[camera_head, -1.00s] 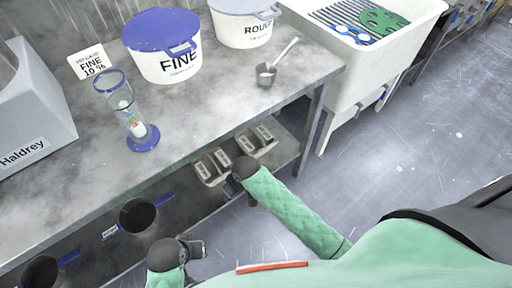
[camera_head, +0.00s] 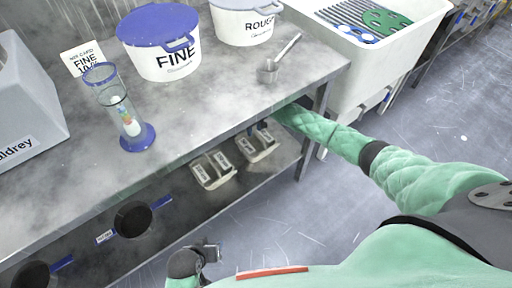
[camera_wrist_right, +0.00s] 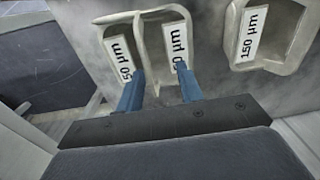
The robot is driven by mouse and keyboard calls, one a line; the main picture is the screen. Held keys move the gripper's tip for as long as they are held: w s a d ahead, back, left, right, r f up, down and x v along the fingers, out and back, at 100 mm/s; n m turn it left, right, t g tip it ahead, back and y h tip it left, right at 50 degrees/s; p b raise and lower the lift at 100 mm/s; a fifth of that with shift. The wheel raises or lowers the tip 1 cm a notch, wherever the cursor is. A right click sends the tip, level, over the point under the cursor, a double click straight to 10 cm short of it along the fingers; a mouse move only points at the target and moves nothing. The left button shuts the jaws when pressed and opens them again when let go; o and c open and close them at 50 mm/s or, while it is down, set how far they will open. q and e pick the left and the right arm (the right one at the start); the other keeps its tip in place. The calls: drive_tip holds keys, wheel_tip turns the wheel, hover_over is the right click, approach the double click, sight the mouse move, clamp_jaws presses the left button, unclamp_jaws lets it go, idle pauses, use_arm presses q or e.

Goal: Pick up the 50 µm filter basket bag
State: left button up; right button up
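Pale filter basket bags with white labels sit on the lower shelf. In the right wrist view, the bag at left has a label (camera_wrist_right: 119,50) reading "50 µm", its lower end close to a finger. The bag beside it has a label (camera_wrist_right: 178,45) partly hidden by the other finger, so only "0 µm" reads. My right gripper (camera_wrist_right: 160,88) is open, its two blue fingers apart over the lower ends of these joined bags. In the head view my right gripper (camera_head: 256,127) is mostly hidden under the tabletop. My left gripper (camera_head: 211,252) is low at the front, its fingers unclear.
A separate bag labelled 150 µm (camera_wrist_right: 255,35) lies to the right. The tabletop edge (camera_head: 215,143) overhangs the shelf.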

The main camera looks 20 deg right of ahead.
sight(256, 133)
drive_tip(key=shift+w+d+r, duration=0.2)
drive_tip(key=shift+w+d, duration=0.6)
drive_tip(key=shift+d, duration=0.1)
drive_tip(key=shift+w+d+f, duration=0.1)
drive_tip(key=shift+f, duration=0.1)
drive_tip(key=shift+w+a+f, duration=0.1)
drive_tip(key=shift+f, duration=1.7)
drive_tip(key=shift+a+f, duration=0.1)
drive_tip(key=shift+f, duration=1.7)
clamp_jaws()
